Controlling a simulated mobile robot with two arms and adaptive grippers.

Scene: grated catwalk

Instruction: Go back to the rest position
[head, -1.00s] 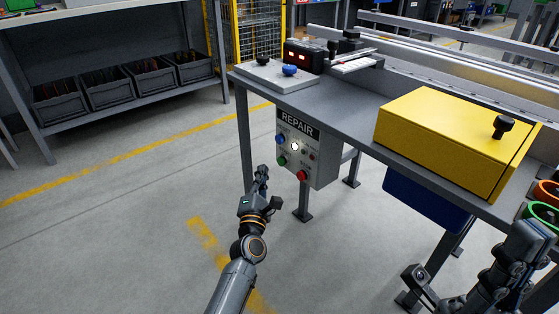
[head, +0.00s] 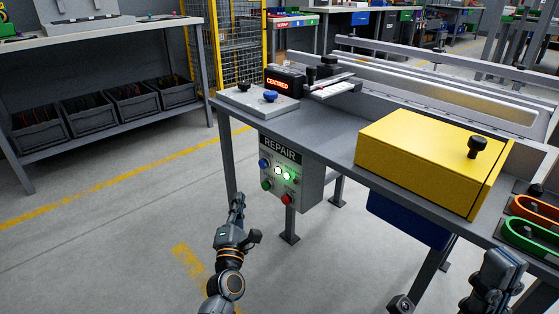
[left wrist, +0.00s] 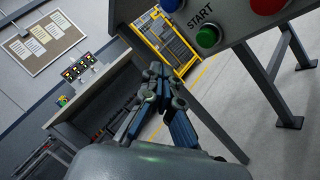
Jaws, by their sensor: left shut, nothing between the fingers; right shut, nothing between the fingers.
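My left gripper (head: 239,200) is in the lower middle of the head view, pointing up and away, in front of the grey REPAIR control box (head: 307,190) and apart from it. Its fingers are shut and empty. In the left wrist view the closed fingers (left wrist: 158,75) show in the middle, with the box's green START button (left wrist: 208,37) at upper right, not touched.
The grey bench (head: 325,133) carries a yellow box (head: 425,155), a black display (head: 284,80) reading CENTRED, and orange (head: 535,208) and green (head: 530,238) rings at right. A blue bin (head: 405,220) hangs beneath. Open floor lies left, before a shelf with dark bins (head: 90,115).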

